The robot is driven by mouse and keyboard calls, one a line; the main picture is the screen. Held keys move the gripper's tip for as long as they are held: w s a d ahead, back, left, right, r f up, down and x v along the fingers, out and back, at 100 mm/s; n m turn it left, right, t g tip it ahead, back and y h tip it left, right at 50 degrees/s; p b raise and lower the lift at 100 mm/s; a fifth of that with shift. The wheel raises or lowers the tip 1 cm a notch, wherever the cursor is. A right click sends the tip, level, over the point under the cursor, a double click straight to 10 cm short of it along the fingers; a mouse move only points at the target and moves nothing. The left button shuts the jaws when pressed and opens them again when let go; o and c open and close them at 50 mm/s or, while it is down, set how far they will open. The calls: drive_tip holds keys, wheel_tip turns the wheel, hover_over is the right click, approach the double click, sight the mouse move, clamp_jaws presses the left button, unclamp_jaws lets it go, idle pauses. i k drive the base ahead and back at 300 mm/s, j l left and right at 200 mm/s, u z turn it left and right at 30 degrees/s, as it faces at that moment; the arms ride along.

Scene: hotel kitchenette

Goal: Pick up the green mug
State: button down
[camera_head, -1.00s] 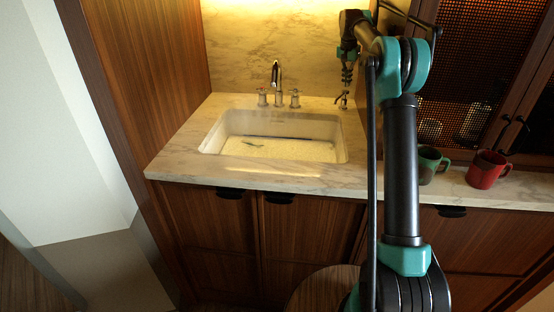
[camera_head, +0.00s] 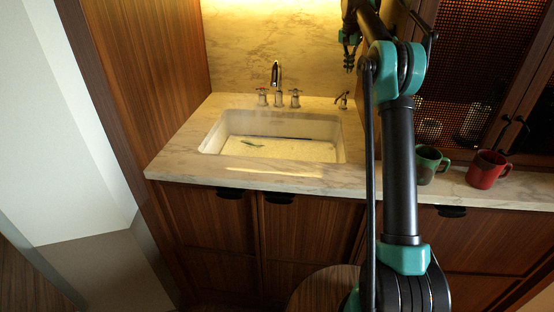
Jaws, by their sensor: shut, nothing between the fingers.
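The green mug (camera_head: 428,163) stands upright on the marble counter, just right of my arm. My arm hides its left edge, and its handle points right. My gripper (camera_head: 349,64) is up in the air in front of the marble backsplash, pointing down, right of the sink and well left of and above the mug. It is small in the view, shut and empty.
A red mug (camera_head: 487,169) stands just right of the green mug. A sink (camera_head: 213,137) with a faucet (camera_head: 276,84) lies to the left. A small tap (camera_head: 342,99) is below my gripper. A dark mesh-front cabinet (camera_head: 470,70) rises behind the mugs.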

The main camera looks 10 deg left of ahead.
sight(428, 166)
drive_tip(key=k, duration=1)
